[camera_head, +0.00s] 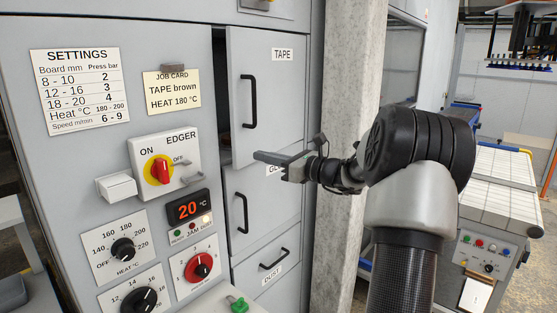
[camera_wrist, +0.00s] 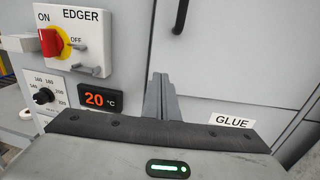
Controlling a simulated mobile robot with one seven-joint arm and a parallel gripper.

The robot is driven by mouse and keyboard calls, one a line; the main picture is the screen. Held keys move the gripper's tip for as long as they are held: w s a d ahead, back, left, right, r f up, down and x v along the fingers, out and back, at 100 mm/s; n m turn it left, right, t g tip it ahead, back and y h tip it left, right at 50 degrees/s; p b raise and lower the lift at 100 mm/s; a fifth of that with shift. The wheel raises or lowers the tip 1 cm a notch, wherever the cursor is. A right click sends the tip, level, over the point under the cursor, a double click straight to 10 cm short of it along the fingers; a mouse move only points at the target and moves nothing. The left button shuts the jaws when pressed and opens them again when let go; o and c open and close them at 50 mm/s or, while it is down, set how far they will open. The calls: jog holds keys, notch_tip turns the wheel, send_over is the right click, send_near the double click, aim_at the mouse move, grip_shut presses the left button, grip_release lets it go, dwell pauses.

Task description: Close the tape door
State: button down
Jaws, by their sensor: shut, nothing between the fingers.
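The tape door (camera_head: 290,88) is a grey panel with a TAPE label and a black vertical handle (camera_head: 250,102). It stands slightly ajar: a dark gap (camera_head: 224,141) shows along its left edge, with part of the inside visible low down. My gripper (camera_head: 260,156) is shut and empty, pointing left across the door's lower part, below the handle. Whether it touches the door I cannot tell. In the wrist view the closed fingers (camera_wrist: 160,97) point up at the grey front, with the dark handle (camera_wrist: 181,15) above them.
The glue door (camera_head: 262,215) lies below, partly hidden by my gripper, with the dust door (camera_head: 275,272) under it. Left is the control panel with the EDGER switch (camera_head: 160,168) and the temperature display (camera_head: 188,209). A concrete pillar (camera_head: 347,90) stands close on the right.

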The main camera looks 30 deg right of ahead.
aim_at(241, 151)
jog(key=shift+x, duration=2.6)
